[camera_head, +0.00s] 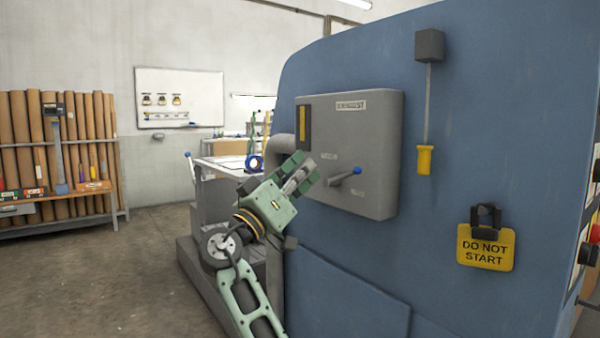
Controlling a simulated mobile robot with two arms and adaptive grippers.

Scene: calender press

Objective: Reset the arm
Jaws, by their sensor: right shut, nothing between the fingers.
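My right gripper (306,178) is shut and empty. It is raised in front of the blue machine (460,60), close to the left part of a grey control box (370,120). The box carries a lever with a blue knob (357,171), just right of my fingertips. The lever slants up to the right. I cannot tell whether the fingers touch the box. My right arm (242,290) comes up from the bottom of the view. My left gripper is not in view.
A yellow handle (425,158) hangs on a rod from a dark block. A yellow "DO NOT START" tag (486,247) hangs on the machine. A rack of brown rolls (60,140) stands at the left. The floor at lower left is clear.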

